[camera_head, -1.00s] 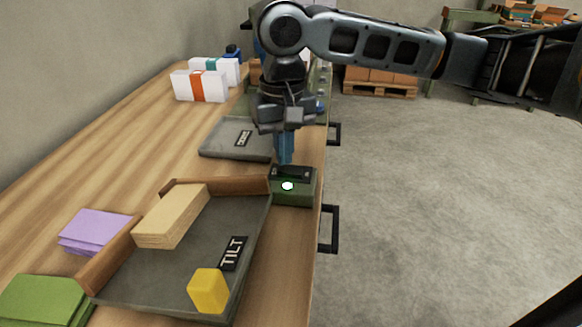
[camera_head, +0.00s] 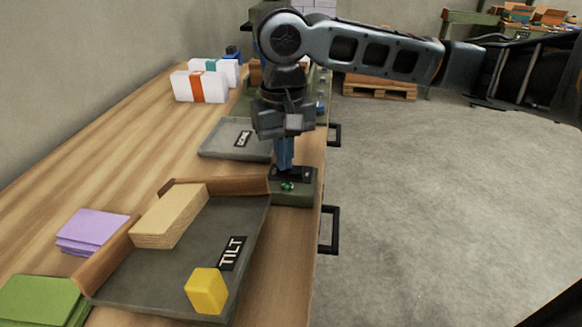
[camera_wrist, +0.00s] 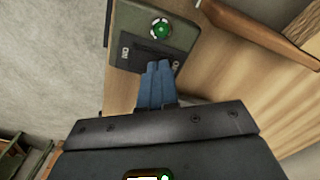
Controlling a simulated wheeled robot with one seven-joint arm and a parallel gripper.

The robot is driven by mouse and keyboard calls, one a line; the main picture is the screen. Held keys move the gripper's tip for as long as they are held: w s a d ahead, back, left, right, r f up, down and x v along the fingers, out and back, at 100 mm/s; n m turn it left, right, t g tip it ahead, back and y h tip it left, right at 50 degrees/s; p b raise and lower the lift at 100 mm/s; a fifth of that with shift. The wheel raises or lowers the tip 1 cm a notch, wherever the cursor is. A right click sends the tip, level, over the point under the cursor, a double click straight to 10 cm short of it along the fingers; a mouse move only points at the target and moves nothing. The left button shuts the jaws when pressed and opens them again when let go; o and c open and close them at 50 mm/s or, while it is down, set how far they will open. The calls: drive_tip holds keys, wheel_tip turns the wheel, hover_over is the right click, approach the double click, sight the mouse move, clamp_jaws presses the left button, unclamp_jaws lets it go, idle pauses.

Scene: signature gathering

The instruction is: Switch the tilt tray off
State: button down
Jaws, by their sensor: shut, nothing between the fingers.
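The tilt tray (camera_head: 150,270) is a dark grey tray with a TILT label (camera_head: 231,253), on the bench in the head view. Its green switch box (camera_head: 292,198) stands at the tray's far right corner. The box carries a round green lamp (camera_head: 288,186), now dark green with small highlights, and a black switch plate (camera_head: 305,174). The wrist view also shows the lamp (camera_wrist: 161,28) and the ON label (camera_wrist: 124,52). My gripper (camera_head: 284,168) is shut and empty, its blue fingertips (camera_wrist: 159,66) at the switch plate. They partly hide the switch; its position and any contact cannot be told.
A wooden block (camera_head: 170,217) and a yellow block (camera_head: 206,292) are on the tray. Purple sheets (camera_head: 92,230) and green sheets (camera_head: 40,298) lie left of it. A grey scale (camera_head: 222,140) and white boxes (camera_head: 200,87) stand farther back.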

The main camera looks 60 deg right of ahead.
wheel_tip(320, 180, up, 7)
drive_tip(key=p, duration=0.7)
idle(0.8)
